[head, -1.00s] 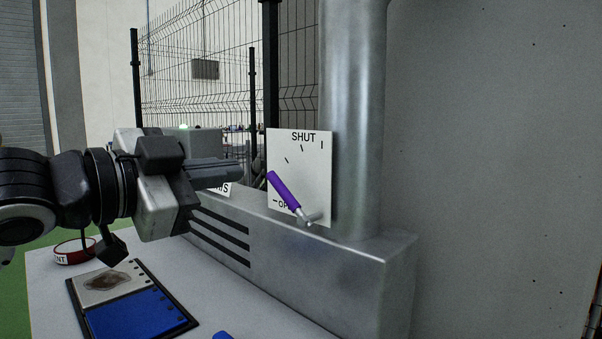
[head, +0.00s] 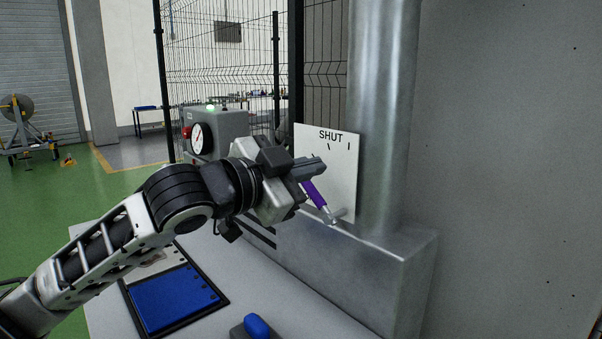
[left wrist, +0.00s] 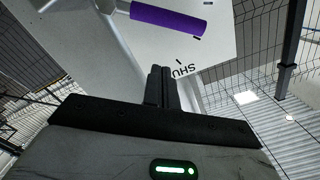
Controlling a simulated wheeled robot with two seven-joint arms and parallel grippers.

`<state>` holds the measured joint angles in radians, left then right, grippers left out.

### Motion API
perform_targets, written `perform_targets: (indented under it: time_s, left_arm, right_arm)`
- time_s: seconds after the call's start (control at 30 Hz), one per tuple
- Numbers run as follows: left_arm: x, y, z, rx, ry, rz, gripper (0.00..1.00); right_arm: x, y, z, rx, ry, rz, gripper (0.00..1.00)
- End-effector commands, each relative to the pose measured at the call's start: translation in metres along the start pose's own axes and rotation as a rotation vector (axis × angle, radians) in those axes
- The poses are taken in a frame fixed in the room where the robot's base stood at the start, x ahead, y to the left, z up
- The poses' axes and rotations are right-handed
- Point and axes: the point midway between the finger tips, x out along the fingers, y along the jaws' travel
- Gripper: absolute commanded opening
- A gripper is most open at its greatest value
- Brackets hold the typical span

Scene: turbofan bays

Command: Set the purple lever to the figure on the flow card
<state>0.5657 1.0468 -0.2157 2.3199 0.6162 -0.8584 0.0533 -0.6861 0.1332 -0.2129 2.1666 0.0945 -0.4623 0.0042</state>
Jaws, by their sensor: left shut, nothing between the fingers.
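The purple lever (head: 315,193) slants from its metal pivot at the lower right up and left across a white scale plate (head: 340,170). The plate reads SHUT at the top and has tick marks; its lower left is hidden by my gripper. My left gripper (head: 318,165) is shut and empty, its tips just above the lever's purple end in the head view. In the left wrist view the lever (left wrist: 170,20) lies beyond the shut fingers (left wrist: 160,74), with a gap in the picture; whether they touch I cannot tell. I make out no flow card. My right gripper is out of view.
The plate stands before a thick metal pipe (head: 383,120) on a grey metal block (head: 375,265). A gauge box (head: 222,130) stands behind my arm. A blue panel in a black tray (head: 175,300) and a blue-knobbed object (head: 256,326) lie on the bench.

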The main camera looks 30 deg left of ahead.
Motion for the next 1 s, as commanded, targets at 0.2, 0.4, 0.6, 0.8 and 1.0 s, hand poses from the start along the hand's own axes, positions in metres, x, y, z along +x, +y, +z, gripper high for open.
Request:
perform_targets:
  time_s: [0.2, 0.4, 0.6, 0.8, 1.0]
  left_arm:
    - [0.005, 0.002, 0.029, 0.000, -0.008, 0.001, 0.00]
    - [0.007, 0.001, 0.036, 0.001, -0.005, 0.000, 0.00]
    - [0.007, 0.001, 0.035, 0.001, -0.004, 0.000, 0.00]
    - [0.008, 0.000, 0.044, -0.049, -0.008, 0.003, 0.00]
    - [0.009, -0.001, 0.050, -0.104, -0.006, 0.005, 0.00]
  right_arm:
    - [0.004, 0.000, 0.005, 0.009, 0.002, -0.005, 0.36]
    - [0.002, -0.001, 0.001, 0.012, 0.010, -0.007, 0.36]
    - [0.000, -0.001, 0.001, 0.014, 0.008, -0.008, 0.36]
    - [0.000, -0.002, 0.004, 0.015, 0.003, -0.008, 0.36]
    - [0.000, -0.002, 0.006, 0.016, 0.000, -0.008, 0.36]
